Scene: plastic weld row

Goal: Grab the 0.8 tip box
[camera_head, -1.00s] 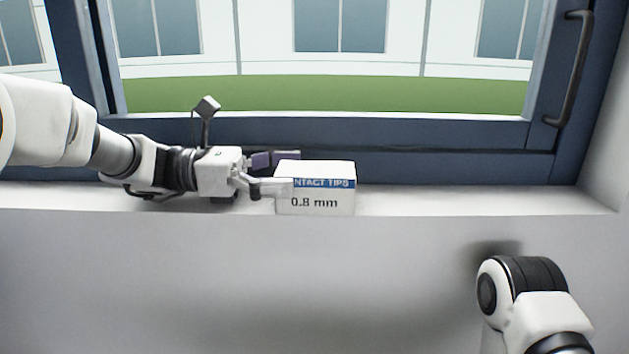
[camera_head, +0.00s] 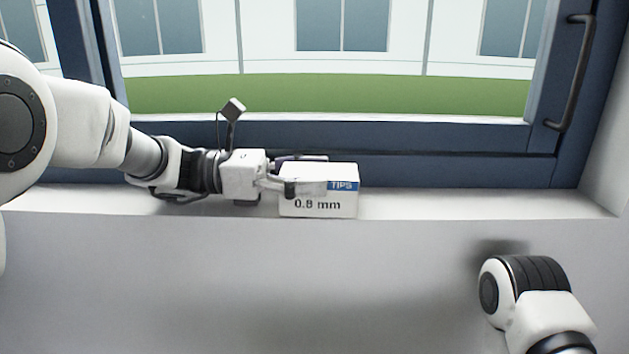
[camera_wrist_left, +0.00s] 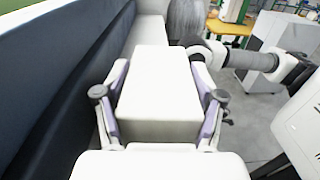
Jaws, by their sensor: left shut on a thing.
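The 0.8 mm tip box (camera_head: 335,205) is white with a blue band on its front. It sits on the white window ledge. My left gripper (camera_head: 308,175) reaches in from the left with its fingers along the box's front and back faces, shut on it. The near finger covers part of the blue band's lettering. In the left wrist view the box (camera_wrist_left: 160,85) lies between the two purple-padded fingers of the left gripper (camera_wrist_left: 160,105). Of my right arm only a link shows at the lower right in the head view; its gripper is out of view.
The ledge (camera_head: 450,200) is bare to the right of the box. A dark blue window frame (camera_head: 440,165) with a handle (camera_head: 572,75) rises close behind. In the left wrist view a grey cabinet (camera_wrist_left: 262,58) and a yellow table (camera_wrist_left: 230,27) stand farther off.

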